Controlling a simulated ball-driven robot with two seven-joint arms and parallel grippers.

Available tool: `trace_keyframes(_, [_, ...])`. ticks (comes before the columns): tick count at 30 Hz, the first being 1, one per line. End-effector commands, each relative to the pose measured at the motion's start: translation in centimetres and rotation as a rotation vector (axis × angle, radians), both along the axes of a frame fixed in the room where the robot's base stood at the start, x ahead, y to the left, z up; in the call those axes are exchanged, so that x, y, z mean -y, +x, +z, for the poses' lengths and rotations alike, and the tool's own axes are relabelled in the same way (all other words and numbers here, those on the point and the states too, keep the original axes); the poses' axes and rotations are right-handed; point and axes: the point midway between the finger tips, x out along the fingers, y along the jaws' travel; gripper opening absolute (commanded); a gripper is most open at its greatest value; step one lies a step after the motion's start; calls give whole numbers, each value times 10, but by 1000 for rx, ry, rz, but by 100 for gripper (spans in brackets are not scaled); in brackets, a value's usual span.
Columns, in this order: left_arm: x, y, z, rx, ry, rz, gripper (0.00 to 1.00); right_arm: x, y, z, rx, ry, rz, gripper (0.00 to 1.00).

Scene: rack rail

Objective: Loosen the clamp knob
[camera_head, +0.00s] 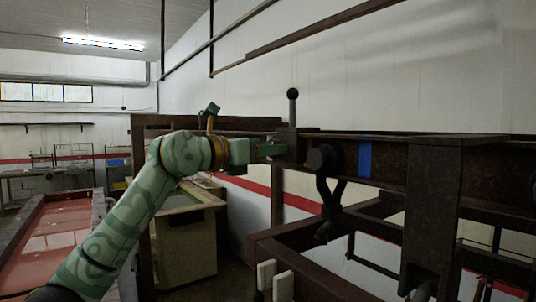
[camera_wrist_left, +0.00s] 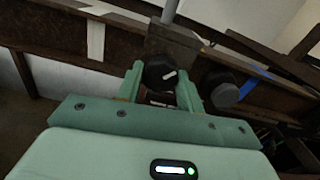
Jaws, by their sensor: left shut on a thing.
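The clamp is a dark block (camera_head: 290,146) on the rail (camera_head: 390,155), with an upright lever (camera_head: 292,108) ending in a ball. In the left wrist view, the black clamp knob (camera_wrist_left: 158,74) with a white mark faces me on the block (camera_wrist_left: 172,42). My left gripper (camera_head: 268,149) reaches the block from the left. In the wrist view, its two green fingers (camera_wrist_left: 160,84) stand on either side of the knob and are shut on it. In the head view the knob is hidden by the fingers. My right gripper is not in view.
A second dark round knob (camera_head: 320,158) sits right of the clamp, also in the wrist view (camera_wrist_left: 226,94). Blue tape (camera_head: 365,159) marks the rail beyond it. A dark steel frame (camera_head: 310,283) with pale blocks (camera_head: 284,287) stands below. A red-topped table (camera_head: 50,240) is at left.

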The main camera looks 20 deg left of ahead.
Motion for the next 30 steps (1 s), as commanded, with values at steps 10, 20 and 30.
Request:
trace_keyframes(10, [-1,-1,2,-194,-261,1,14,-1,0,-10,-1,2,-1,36])
trace_keyframes(20, [-1,-1,2,-387,-509,1,14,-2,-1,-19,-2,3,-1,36])
trace_keyframes(30, [0,-1,2,-585,-762,1,14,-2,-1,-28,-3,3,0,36])
